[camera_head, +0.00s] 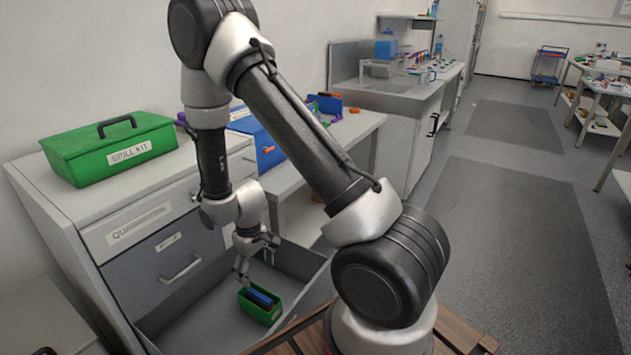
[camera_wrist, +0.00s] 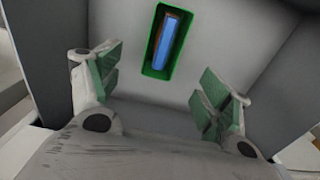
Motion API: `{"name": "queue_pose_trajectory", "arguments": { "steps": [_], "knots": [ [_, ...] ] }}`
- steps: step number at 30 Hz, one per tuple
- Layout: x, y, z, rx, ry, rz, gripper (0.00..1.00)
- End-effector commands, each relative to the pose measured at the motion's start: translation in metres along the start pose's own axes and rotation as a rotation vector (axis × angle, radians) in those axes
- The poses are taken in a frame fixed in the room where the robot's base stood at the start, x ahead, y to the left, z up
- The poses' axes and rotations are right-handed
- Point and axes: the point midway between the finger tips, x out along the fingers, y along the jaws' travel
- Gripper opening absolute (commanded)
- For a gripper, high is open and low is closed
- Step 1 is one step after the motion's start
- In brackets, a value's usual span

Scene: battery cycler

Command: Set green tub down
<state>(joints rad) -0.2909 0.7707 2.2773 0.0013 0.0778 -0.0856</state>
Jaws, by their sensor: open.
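The green tub (camera_head: 259,313) stands upright on the floor of an open grey drawer, with a blue item and a dark item inside it. In the wrist view the green tub (camera_wrist: 157,73) lies ahead of the fingers, upper middle, with a blue block (camera_wrist: 168,42) and a thin reddish edge in it. My gripper (camera_head: 252,262) is above the tub inside the drawer space. In the wrist view my gripper (camera_wrist: 160,90) has its two green-padded fingers wide apart, with nothing between them. The fingers do not touch the tub.
The open drawer (camera_head: 205,310) has bare floor around the tub, and its walls rise close on both sides. A green spill kit box (camera_head: 110,150) sits on the cabinet top. A blue bin (camera_head: 262,142) stands on the counter behind. A wooden surface (camera_head: 300,335) is at the front.

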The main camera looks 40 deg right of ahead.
Motion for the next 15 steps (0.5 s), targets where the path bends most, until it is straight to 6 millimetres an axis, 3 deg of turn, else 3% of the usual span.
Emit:
{"name": "queue_pose_trajectory", "arguments": {
  "steps": [3,7,11,15],
  "knots": [
    [-0.061,0.013,-0.009,0.038,0.049,0.005,0.78],
    [-0.138,0.029,-0.003,0.09,0.097,0.011,0.78],
    [-0.21,0.042,0.018,0.143,0.143,0.019,0.78],
    [-0.277,0.05,0.054,0.197,0.195,0.029,0.78]
  ]
}}
